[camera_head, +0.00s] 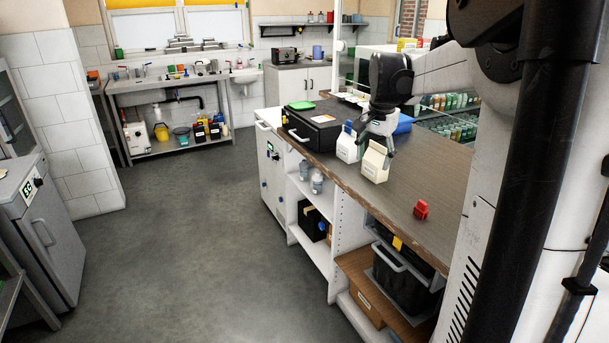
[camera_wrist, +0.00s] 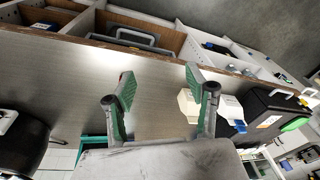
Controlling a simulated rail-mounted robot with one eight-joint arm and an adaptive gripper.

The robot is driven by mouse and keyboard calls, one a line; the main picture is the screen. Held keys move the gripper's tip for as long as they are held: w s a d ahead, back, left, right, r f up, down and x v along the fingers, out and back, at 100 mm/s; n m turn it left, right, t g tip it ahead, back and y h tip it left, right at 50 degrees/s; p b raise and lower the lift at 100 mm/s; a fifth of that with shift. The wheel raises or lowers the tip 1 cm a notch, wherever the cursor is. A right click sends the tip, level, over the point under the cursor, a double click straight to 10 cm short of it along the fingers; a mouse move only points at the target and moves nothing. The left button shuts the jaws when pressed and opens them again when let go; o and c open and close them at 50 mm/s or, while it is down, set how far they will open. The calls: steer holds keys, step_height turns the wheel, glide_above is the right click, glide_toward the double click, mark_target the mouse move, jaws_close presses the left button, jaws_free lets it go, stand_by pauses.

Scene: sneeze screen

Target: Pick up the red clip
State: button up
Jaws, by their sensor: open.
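The red clip (camera_head: 421,210) stands on the wooden counter top near its front edge, in the right half of the head view. In the wrist view only a sliver of red shows at the left finger, which hides most of it. My gripper (camera_head: 380,135) is over the counter at the cartons, farther back than the clip and apart from it. In the wrist view my gripper (camera_wrist: 160,78) has its two green-padded fingers spread, with nothing between them but bare counter behind.
Two milk cartons, one cream-topped (camera_head: 375,163) and one blue-topped (camera_head: 348,145), stand close to my gripper. A black case (camera_head: 312,124) is farther back on the counter (camera_head: 440,180). The counter between cartons and clip is clear. Bottles line a shelf behind it.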

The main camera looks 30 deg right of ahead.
steer(key=d+f+m+g, duration=0.1)
steer(key=d+f+m, duration=0.2)
steer(key=d, duration=0.9)
steer(key=m+y, duration=0.1)
steer(key=m, duration=0.2)
glide_above(423, 202)
step_height(423, 202, down, 4)
steer(key=shift+g, duration=0.4)
steer(key=f, duration=0.5)
steer(key=f+p, duration=0.1)
steer(key=f, duration=0.2)
steer(key=shift+w+a+f, duration=0.15)
steer(key=shift+w+f, duration=0.15)
steer(key=shift+f, duration=0.05)
steer(key=shift+s+d+f+p, duration=0.15)
steer(key=shift+f+p, duration=0.05)
steer(key=shift+f, duration=1.15)
steer(key=shift+s+d+f+p, duration=0.1)
steer(key=shift+s+f+p, duration=0.05)
steer(key=shift+f, duration=1.15)
steer(key=c, duration=1.1)
steer(key=shift+r, duration=0.15)
